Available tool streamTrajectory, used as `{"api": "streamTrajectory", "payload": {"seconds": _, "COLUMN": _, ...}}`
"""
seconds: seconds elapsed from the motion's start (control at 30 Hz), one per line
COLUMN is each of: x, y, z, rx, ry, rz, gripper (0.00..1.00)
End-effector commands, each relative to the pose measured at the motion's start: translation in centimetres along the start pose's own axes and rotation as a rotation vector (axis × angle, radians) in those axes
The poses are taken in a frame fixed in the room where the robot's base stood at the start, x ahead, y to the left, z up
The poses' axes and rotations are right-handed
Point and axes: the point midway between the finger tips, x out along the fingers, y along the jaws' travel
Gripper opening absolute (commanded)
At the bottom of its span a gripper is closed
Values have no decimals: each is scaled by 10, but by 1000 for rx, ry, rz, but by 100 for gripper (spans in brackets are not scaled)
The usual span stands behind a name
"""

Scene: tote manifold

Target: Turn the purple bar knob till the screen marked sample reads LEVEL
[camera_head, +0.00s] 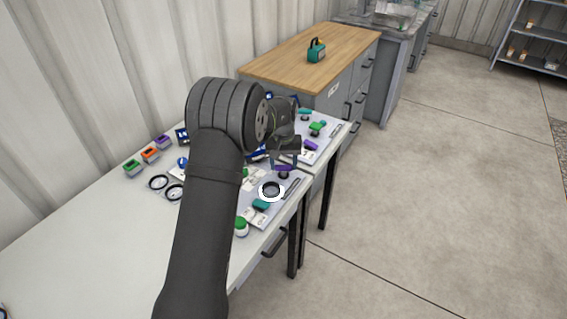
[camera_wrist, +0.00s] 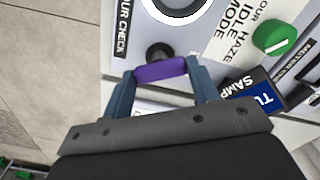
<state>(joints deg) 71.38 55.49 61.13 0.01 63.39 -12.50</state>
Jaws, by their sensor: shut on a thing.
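The purple bar knob (camera_wrist: 160,71) sits between the two blue fingers of my gripper (camera_wrist: 161,75) in the wrist view. The fingers are shut on its ends, and its dark round base shows just beyond it. In the head view the purple bar (camera_head: 284,168) shows just below my gripper (camera_head: 285,158). A screen (camera_wrist: 268,101) with a blue face lies right of the gripper in the wrist view, beside a label that starts "SAMP". Only the letters "TU" of its reading show; the rest is hidden behind the gripper.
A green knob (camera_wrist: 274,35) and a white-ringed round dial (camera_wrist: 176,8) are near in the wrist view. Another purple part (camera_head: 311,145) is on the farther panel. Several small coloured boxes stand along the wall. The table's near left surface (camera_head: 95,245) is bare.

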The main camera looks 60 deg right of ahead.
Motion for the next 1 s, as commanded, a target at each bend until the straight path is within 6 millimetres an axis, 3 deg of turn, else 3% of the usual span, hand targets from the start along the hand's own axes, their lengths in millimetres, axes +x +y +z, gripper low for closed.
{"api": "streamTrajectory", "payload": {"seconds": 0.7, "x": 0, "y": 0, "z": 0, "rx": 78, "ry": 0, "rz": 0, "gripper": 32}}
{"api": "streamTrajectory", "payload": {"seconds": 0.73, "x": 0, "y": 0, "z": 0, "rx": 78, "ry": 0, "rz": 0, "gripper": 56}}
{"api": "streamTrajectory", "payload": {"seconds": 0.83, "x": 0, "y": 0, "z": 0, "rx": 78, "ry": 0, "rz": 0, "gripper": 76}}
{"api": "streamTrajectory", "payload": {"seconds": 1.0, "x": 0, "y": 0, "z": 0, "rx": 77, "ry": 0, "rz": 0, "gripper": 76}}
